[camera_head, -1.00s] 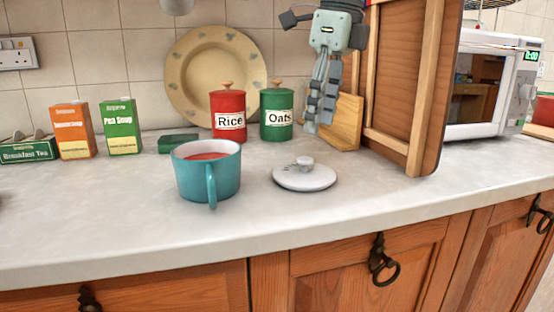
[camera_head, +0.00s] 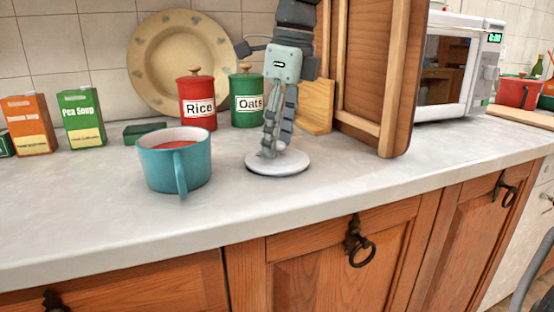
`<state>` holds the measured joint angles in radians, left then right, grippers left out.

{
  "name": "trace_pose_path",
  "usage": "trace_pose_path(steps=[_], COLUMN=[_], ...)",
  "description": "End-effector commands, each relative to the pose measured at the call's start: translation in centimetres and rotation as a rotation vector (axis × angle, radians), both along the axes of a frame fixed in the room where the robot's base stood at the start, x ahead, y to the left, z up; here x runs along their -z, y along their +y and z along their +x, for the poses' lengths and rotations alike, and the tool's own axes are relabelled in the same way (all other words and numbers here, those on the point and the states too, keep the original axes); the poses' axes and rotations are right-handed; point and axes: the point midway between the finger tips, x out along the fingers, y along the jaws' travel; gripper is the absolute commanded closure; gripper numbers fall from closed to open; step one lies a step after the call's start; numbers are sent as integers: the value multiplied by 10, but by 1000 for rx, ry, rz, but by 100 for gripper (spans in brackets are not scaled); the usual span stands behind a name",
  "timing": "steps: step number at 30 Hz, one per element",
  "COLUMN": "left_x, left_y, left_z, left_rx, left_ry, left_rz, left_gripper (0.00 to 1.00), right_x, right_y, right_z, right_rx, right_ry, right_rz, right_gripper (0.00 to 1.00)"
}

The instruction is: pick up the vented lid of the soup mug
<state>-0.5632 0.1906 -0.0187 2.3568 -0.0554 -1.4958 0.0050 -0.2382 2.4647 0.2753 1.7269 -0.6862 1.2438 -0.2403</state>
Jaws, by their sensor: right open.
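The vented lid (camera_head: 290,164) is a white disc lying flat on the counter, right of the soup mug. The teal soup mug (camera_head: 165,165) stands upright with red soup inside and its handle toward me. My right gripper (camera_head: 273,152) points straight down over the lid, its fingertips at the lid's knob. The fingers hide most of the knob, and I cannot tell whether they touch it. The gripper is open. My left gripper is not in view.
The Rice canister (camera_head: 198,103) and Oats canister (camera_head: 247,100) stand behind, before a leaning plate (camera_head: 150,62). A wooden board (camera_head: 385,80) and the microwave (camera_head: 447,70) are at right. A Pea Soup carton (camera_head: 82,118) stands at left. The counter front (camera_head: 110,218) is clear.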

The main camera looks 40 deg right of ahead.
Motion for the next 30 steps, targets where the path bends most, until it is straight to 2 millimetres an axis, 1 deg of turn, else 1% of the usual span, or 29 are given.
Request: trace_pose_path(steps=[1,2,12,13,19,23,26,29,30], left_x=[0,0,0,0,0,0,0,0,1], left_y=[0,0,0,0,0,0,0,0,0], left_z=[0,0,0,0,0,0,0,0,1], left_rx=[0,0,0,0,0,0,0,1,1], left_ry=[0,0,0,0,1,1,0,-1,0], left_rz=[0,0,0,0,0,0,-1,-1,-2], left_gripper=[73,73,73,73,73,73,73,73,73], right_x=[0,0,0,0,-1,-5,-13,-26,-34], right_y=[0,0,0,0,0,0,0,0,0], right_z=[0,0,0,0,0,0,0,0,1], right_rx=[0,0,0,0,0,0,0,0,-1], right_ry=[0,0,0,0,0,-1,-1,-1,-3], right_rz=[0,0,0,0,0,1,1,0,-1], right_gripper=[49,53,95,96,97,97,97,97,97])
